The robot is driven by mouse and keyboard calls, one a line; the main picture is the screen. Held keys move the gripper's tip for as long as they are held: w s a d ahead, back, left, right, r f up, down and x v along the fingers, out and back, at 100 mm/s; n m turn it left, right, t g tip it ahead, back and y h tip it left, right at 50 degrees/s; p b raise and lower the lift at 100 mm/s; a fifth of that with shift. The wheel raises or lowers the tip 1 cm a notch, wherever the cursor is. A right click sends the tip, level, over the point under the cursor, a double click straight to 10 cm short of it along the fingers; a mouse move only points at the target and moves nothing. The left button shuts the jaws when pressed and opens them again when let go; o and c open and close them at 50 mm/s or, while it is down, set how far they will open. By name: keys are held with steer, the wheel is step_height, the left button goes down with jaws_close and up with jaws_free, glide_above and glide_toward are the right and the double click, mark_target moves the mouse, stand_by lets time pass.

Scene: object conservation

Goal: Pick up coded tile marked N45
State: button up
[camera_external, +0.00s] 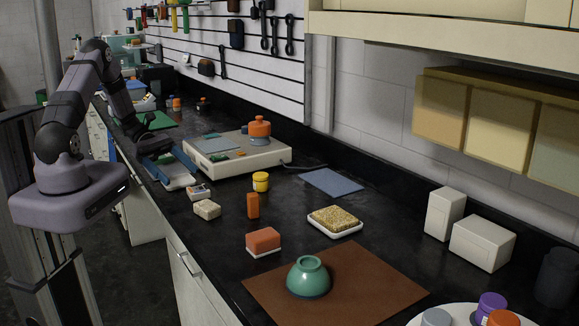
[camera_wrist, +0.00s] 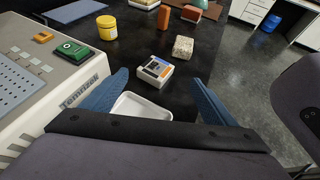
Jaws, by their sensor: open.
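A small white block (camera_wrist: 155,71) with an orange, blue and dark pattern on top lies on the black counter in the wrist view. It also shows in the external view (camera_external: 199,191). I cannot read N45 on it or on any other thing. My gripper (camera_wrist: 159,78) is open, its two blue fingers spread with nothing held between them. The patterned block lies ahead, in line with the gap, apart from both fingers. In the external view my gripper (camera_external: 168,160) is beside the white device, over a white tray.
The white tray (camera_wrist: 140,107) lies below the gap. The white device (camera_wrist: 50,80), with a green button block (camera_wrist: 71,51), stands close on the left. A speckled block (camera_wrist: 183,47) and a yellow jar (camera_wrist: 106,27) stand beyond. Dark counter is bare around the patterned block.

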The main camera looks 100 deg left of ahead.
mark_target(197, 189)
steer(key=shift+p+x, duration=0.75)
steer(key=shift+x, duration=0.7)
steer(key=shift+a+p+x, duration=0.15)
steer(key=shift+p+x, duration=0.4)
steer(key=shift+x, duration=0.6)
steer(key=shift+a+p+x, duration=0.1)
steer(key=shift+p+x, duration=0.4)
steer(key=shift+x, duration=0.65)
steer(key=shift+f, duration=0.1)
steer(key=c, duration=1.1)
steer(key=shift+r+b, duration=1.15)
steer(key=shift+r, duration=3.9)
